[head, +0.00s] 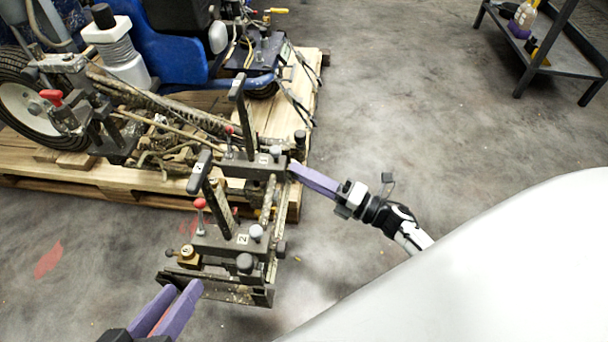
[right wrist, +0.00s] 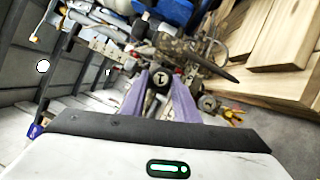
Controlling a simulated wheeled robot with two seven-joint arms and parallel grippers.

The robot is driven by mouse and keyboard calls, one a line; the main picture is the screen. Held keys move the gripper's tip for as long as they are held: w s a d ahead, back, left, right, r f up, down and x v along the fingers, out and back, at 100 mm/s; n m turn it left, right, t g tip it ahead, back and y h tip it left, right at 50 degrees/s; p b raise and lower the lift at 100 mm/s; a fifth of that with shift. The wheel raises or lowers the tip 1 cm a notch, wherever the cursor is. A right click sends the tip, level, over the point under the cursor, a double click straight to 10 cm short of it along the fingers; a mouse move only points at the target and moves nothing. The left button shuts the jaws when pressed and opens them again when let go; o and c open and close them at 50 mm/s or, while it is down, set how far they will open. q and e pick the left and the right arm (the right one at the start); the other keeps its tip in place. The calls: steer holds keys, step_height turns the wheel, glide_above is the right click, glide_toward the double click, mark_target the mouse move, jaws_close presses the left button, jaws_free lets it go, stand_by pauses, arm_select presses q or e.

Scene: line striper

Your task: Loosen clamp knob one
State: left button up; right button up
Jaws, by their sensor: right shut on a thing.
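The line striper's clamp bracket (head: 235,245) stands beside the pallet, with a plate marked 2 on its nearer clamp. My right gripper (head: 292,168) reaches in from the right to the end of the farther clamp block (head: 240,168). In the right wrist view, a dark round knob marked 1 (right wrist: 163,78) sits between the purple fingertips, and the gripper is shut on it. The fingers hide this knob in the head view.
The blue striper (head: 250,75) rests on a wooden pallet (head: 90,176). Black lever handles (head: 198,172) and red-tipped levers (head: 199,203) rise from the clamps near my grippers. A dark metal cart (head: 560,60) stands at the far right. The floor between is clear.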

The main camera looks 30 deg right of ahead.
steer(key=n+y, duration=0.1)
steer(key=n, duration=0.1)
steer(key=n+y, duration=0.1)
steer(key=n, duration=0.2)
steer(key=shift+w+d+f+n, duration=0.1)
steer(key=shift+w+f+n, duration=0.1)
steer(key=shift+n, duration=0.1)
steer(key=shift+c, duration=0.2)
steer(key=shift+s+n+y, duration=0.1)
steer(key=shift+n+y, duration=0.2)
steer(key=shift+y, duration=0.1)
steer(key=o, duration=0.8)
steer(key=v, duration=1)
steer(key=shift+s+f, duration=0.1)
